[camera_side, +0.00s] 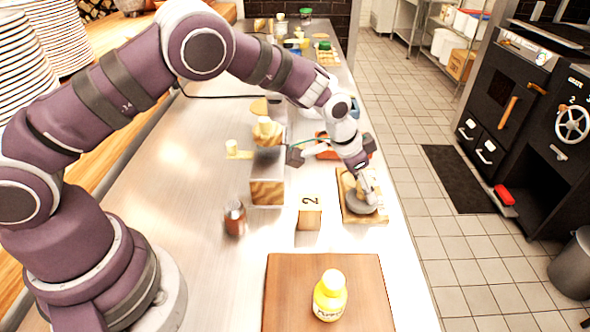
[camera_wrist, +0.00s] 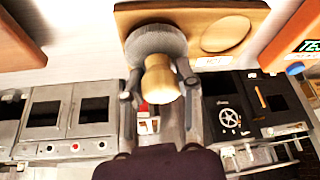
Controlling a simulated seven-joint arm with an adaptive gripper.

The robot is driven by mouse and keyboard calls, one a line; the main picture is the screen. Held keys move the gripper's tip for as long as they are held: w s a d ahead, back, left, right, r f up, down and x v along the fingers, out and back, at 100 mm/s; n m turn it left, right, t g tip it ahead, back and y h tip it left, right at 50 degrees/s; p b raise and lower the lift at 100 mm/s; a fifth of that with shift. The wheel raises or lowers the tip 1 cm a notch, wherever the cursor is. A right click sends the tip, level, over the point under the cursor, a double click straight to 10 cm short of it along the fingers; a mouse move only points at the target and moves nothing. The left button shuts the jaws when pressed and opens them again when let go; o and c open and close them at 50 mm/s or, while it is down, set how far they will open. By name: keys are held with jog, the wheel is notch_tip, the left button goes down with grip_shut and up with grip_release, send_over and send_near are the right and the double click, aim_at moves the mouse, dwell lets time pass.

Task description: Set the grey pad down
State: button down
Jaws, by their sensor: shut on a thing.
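The grey pad (camera_wrist: 155,40) is a round grey disc with a pale wooden knob (camera_wrist: 162,82). My gripper (camera_wrist: 160,88) is shut on the knob, one finger on each side. In the side view the pad (camera_side: 362,203) is under my gripper (camera_side: 366,187), over the near end of a wooden board (camera_side: 377,217). In the wrist view the board (camera_wrist: 190,12) has a pale round spot (camera_wrist: 226,34) beside the pad, and the pad overlaps the board's other end. I cannot tell whether the pad touches the board.
A wooden block marked 2 (camera_side: 310,218) stands left of the board. A brown board (camera_side: 285,300) with a yellow bottle (camera_side: 330,297) is nearer. A wooden box (camera_side: 267,180) and a small jar (camera_side: 235,218) stand further left. The counter's right edge is close by.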

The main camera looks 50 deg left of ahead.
jog(key=shift+f, duration=0.1)
jog(key=shift+f, duration=0.25)
jog(key=c, duration=0.8)
grip_release()
jog(key=v, duration=1.3)
jog(key=s+a+r+n, duration=0.2)
jog(key=s+a, duration=0.1)
jog(key=s, duration=0.3)
jog(key=s+a+r+n+t+y, duration=0.1)
jog(key=s+a+r+n, duration=0.1)
jog(key=s, duration=0.4)
jog(key=s+a+r+n+y, duration=0.1)
jog(key=s+a+r+n, duration=0.1)
jog(key=s, duration=0.4)
jog(key=shift+a, duration=0.85)
jog(key=shift+w, duration=0.1)
